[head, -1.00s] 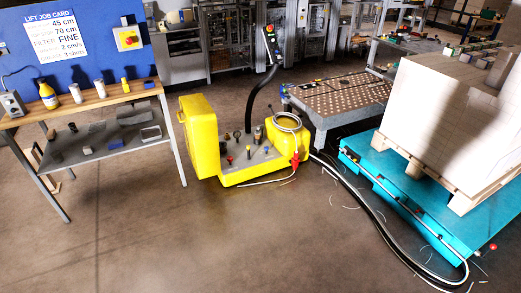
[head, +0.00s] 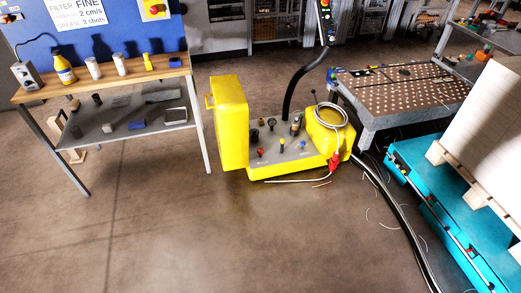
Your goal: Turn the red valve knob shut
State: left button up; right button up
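A small red knob (head: 260,152) stands on the grey top plate of the yellow machine (head: 229,120) in the middle of the head view. Black, yellow and blue knobs stand around it on the same plate. Its turn position is too small to tell. A red part (head: 335,160) also hangs at the machine's right side near a looped pale hose; I cannot tell what it is. Neither of my grippers is in view.
A workbench (head: 100,88) with bottles stands at the left. A perforated table (head: 400,92) is behind right, and a teal platform (head: 440,200) bears a pallet at the right. A black hose runs along the floor. The front floor is clear.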

aim_at(259, 151)
jog(key=i+l+u, duration=0.15)
jog(key=i+l, duration=0.4)
jog(key=i, duration=0.3)
jog(key=i+l+u, duration=0.2)
jog(key=i+l, duration=0.5)
jog(key=i, duration=0.1)
